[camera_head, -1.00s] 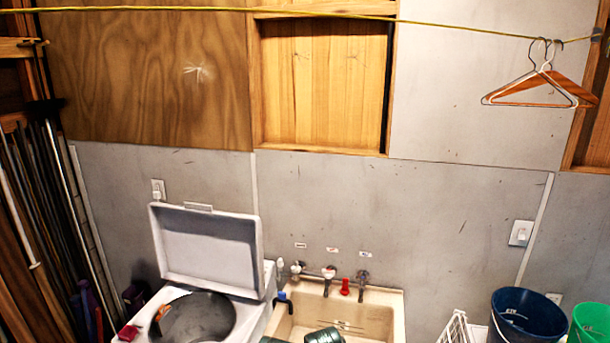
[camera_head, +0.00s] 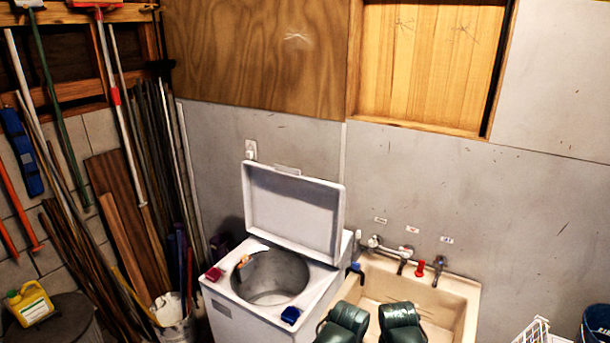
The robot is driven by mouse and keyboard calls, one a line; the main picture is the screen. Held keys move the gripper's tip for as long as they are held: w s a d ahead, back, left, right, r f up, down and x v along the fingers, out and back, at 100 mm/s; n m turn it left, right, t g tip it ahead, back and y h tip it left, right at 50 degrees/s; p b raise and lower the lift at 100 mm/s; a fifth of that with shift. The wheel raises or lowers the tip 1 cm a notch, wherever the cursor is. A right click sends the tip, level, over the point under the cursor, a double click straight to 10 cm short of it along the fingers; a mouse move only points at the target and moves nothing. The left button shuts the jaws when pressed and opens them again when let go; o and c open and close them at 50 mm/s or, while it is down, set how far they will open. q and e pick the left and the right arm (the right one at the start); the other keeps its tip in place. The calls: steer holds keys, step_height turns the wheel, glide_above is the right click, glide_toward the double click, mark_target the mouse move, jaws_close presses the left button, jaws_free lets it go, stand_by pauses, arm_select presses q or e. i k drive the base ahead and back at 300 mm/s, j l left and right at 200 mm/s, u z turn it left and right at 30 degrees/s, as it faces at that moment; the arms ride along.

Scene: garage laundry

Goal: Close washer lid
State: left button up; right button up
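The white top-loading washer (camera_head: 245,315) stands against the grey wall, left of the sink. Its lid (camera_head: 292,212) is open, standing up at the back and leaning slightly towards the wall. The round grey drum opening (camera_head: 272,280) is uncovered, and a small orange and white item shows at its upper left rim. A red item (camera_head: 213,273) lies on the washer top at the left, and a blue item (camera_head: 290,315) lies at the front right corner.
A cream sink (camera_head: 455,290) with taps stands close to the washer's right. Poles and boards lean at the left, with a white bucket (camera_head: 172,328) below and a yellow jug (camera_head: 28,302) on a dark drum. A white basket (camera_head: 538,330) and blue bin (camera_head: 597,325) are at lower right.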

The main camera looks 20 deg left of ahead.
mark_target(304, 215)
steer(key=i+j, duration=0.85)
steer(key=j, duration=0.25)
steer(key=i+j+z, duration=0.1)
steer(key=i+j, duration=0.35)
steer(key=j, duration=0.1)
